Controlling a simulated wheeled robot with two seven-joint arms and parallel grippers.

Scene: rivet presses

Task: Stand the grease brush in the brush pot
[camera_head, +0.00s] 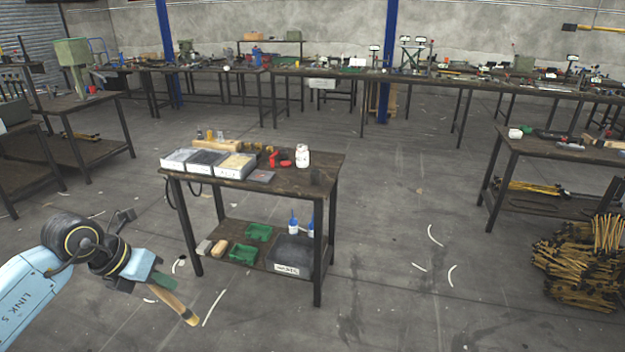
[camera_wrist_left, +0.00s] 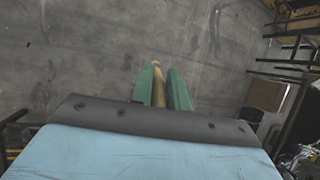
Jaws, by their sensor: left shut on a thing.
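My left gripper (camera_head: 157,281), with green fingers, is in the lower left of the head view, over the floor in front of the work table and to its left. It is shut on the grease brush (camera_head: 178,306), a tan stick-like piece that slants down to the right. The left wrist view shows the brush (camera_wrist_left: 157,88) between the two green fingers (camera_wrist_left: 160,86). A small dark cup (camera_head: 317,176), which looks like the brush pot, stands at the right front corner of the table top. Its inside is too small to make out. My right gripper is out of view.
The work table (camera_head: 335,158) also bears grey and white trays (camera_head: 205,165), a white jar (camera_head: 302,156) and red parts (camera_head: 280,159). Its lower shelf holds green bins (camera_head: 243,254), blue bottles (camera_head: 293,222) and a dark box (camera_head: 288,254). The floor right of it is clear.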

